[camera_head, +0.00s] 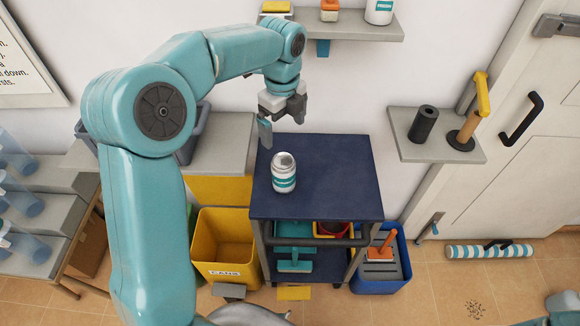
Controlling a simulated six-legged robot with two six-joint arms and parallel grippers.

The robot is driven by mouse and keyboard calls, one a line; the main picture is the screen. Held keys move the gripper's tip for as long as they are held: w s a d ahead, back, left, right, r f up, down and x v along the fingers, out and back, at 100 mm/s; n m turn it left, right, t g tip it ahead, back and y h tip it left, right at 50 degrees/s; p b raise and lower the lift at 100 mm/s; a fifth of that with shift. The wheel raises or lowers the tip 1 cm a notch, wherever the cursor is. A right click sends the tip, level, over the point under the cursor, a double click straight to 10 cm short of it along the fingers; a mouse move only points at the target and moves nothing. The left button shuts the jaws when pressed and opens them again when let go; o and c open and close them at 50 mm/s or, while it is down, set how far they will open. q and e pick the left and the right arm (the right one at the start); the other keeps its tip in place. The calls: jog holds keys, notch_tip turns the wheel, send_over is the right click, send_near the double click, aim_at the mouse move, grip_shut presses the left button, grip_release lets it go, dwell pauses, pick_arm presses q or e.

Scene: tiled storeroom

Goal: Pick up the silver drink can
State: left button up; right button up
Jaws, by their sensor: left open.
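The silver drink can (284,174) has a teal and white label. It stands upright on the dark blue top of a cart (340,180), towards the left side of that top. My left gripper (281,122) is open and empty. It appears above and slightly behind the can in the picture, with its fingers apart and clear of the can. My right gripper is not in view.
A yellow bin marked CANS (222,268) stands left of the cart, and a blue bin (383,285) stands right of it. A wall shelf (345,24) is above. A side shelf (410,155) holds a black cylinder (424,124). The cart top around the can is clear.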

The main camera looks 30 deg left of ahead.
aim_at(282, 160)
pick_arm(q)
jog(key=f, duration=1)
jog(key=shift+s+a+f, duration=0.2)
jog(key=shift+a+f, duration=0.05)
jog(key=shift+f, duration=0.15)
notch_tip(282, 160, down, 6)
jog(key=shift+w+d+r+p, duration=0.1)
jog(key=shift+r+p, duration=0.15)
jog(key=shift+p, duration=0.45)
jog(key=shift+d+r, duration=0.1)
jog(key=shift+d, duration=0.05)
jog(key=c, duration=1.1)
